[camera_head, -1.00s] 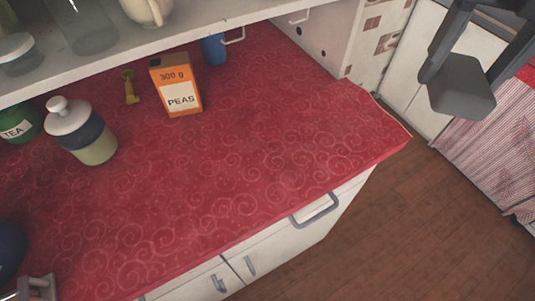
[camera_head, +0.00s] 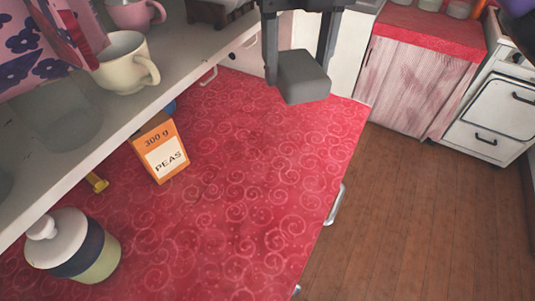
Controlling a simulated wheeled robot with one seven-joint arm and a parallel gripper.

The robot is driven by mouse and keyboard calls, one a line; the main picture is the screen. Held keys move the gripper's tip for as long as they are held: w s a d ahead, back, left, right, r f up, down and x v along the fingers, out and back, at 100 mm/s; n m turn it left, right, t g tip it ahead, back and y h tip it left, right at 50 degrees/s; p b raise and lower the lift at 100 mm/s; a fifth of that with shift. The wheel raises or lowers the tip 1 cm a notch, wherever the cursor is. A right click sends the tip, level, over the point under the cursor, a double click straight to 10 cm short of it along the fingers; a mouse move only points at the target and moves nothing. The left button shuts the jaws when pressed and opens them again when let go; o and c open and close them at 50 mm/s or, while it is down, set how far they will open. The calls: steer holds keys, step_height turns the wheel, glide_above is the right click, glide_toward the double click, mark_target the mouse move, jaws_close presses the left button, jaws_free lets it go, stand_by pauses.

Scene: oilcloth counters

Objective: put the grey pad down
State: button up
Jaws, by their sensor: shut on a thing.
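The grey pad (camera_head: 304,80) is a small dark grey block. My gripper (camera_head: 300,62) is at the top middle of the view, shut on it, with one finger on each side. The pad appears over the far end of the red patterned counter (camera_head: 260,180); how high it is above the surface I cannot tell. The counter's top is red with pale swirls.
An orange peas box (camera_head: 160,148) stands on the counter at left, with a lidded jar (camera_head: 75,246) nearer and a small yellow object (camera_head: 96,183) between them. A shelf with a cream mug (camera_head: 122,62) overhangs the left side. The counter's middle and right are clear.

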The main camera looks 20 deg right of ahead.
mark_target(288, 160)
step_height(288, 160, down, 19)
steer(key=shift+f+b, duration=0.1)
steer(key=shift+b, duration=0.6)
steer(key=o, duration=1.2)
step_height(288, 160, up, 12)
steer(key=shift+r+p, duration=0.1)
steer(key=shift+p, duration=0.3)
